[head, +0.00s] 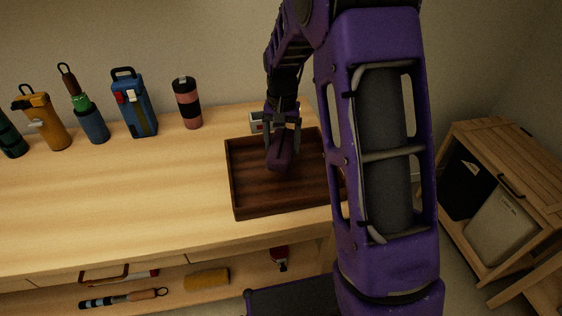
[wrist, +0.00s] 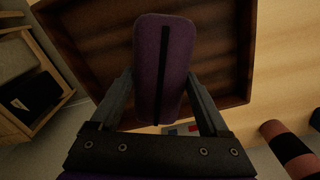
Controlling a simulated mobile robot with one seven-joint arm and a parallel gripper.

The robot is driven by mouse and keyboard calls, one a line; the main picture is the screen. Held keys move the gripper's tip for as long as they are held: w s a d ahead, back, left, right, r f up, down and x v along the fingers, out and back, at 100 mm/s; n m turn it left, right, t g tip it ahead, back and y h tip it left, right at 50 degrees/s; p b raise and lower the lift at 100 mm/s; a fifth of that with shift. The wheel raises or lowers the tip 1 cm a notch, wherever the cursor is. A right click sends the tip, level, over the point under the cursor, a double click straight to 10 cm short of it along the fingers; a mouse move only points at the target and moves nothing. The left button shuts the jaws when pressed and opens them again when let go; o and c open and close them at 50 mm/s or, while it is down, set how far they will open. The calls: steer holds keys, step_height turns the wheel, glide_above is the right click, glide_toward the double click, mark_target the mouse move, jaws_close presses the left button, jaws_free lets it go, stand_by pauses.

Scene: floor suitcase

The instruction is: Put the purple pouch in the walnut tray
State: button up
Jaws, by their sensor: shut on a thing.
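The purple pouch (wrist: 150,85) has a dark zip line down its middle. In the head view the pouch (head: 280,157) is over the far middle of the walnut tray. My gripper (head: 281,128) is shut on the pouch; in the wrist view its two fingers (wrist: 160,98) press the pouch from both sides. The walnut tray (head: 284,209) is a dark, low-walled tray near the table's right end; its rim also shows in the wrist view (wrist: 208,110). I cannot tell whether the pouch touches the tray floor. My arm hides the tray's right side.
A pink and black tumbler (head: 187,104), a blue lunch bag (head: 134,103) and several bottles line the table's back. A small pale box (head: 257,122) stands behind the tray. The table's left front is clear. A wooden cabinet (head: 505,200) stands at right.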

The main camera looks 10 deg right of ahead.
mark_target(282, 142)
steer(key=shift+f+b, duration=0.35)
steer(key=shift+f, duration=2.6)
steer(key=shift+f, duration=0.2)
steer(key=o, duration=1.3)
step_height(282, 142, up, 12)
steer(key=shift+r+p, duration=0.2)
steer(key=shift+p, duration=0.75)
